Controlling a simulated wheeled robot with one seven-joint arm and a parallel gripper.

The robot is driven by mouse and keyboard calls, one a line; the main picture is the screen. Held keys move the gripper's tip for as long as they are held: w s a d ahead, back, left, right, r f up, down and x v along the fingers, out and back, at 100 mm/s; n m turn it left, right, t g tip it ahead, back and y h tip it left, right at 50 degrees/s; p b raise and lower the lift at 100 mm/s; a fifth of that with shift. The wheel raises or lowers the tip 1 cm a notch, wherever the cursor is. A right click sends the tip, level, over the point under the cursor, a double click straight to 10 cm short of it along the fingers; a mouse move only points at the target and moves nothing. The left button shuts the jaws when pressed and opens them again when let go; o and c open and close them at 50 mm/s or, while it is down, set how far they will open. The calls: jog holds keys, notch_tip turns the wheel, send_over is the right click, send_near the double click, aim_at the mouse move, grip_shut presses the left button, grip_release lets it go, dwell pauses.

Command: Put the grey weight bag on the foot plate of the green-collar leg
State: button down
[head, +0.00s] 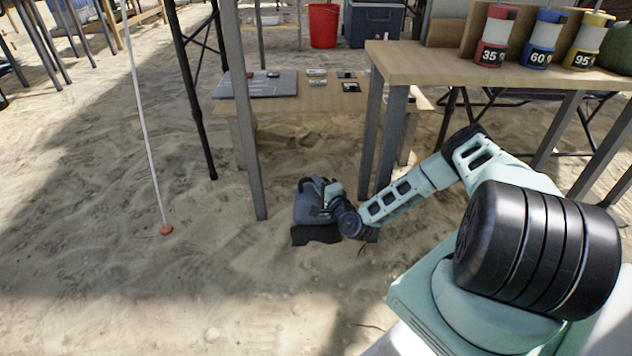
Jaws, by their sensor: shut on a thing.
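The grey weight bag (307,208), blue-grey with a dark handle loop on top, is low over the sand just left of the table's front leg. My gripper (327,198) reaches in from the right and is shut on the bag near its top. The fingers are small and partly merge with the bag. A dark patch (312,237) lies directly under the bag; I cannot tell whether it is shadow or a plate, or whether the bag touches it. A grey leg (243,110) stands left of the bag. I see no green collar or clear foot plate.
A wooden table (460,68) with red, blue and yellow numbered canisters stands at right, its legs close to my arm. A low table (290,103) holds a laptop-like slab. A black pole (190,90) and a white line pegged to the sand (166,230) stand left. Front-left sand is clear.

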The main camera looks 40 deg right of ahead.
jog(key=shift+w+r, duration=0.1)
jog(key=shift+r, duration=0.15)
jog(key=shift+f, duration=0.1)
jog(key=c, duration=1.7)
grip_release()
jog(key=shift+f, duration=0.25)
jog(key=shift+c, duration=0.2)
jog(key=o, duration=0.4)
jog(key=shift+r, duration=0.25)
jog(key=s+p, duration=0.1)
jog(key=s, duration=0.3)
jog(key=s+a+p, duration=0.1)
jog(key=s+p, duration=0.1)
jog(key=s, duration=0.2)
jog(key=s+p, duration=0.2)
jog(key=s, duration=0.2)
jog(key=shift+s+a+f, duration=0.1)
jog(key=shift+a, duration=0.1)
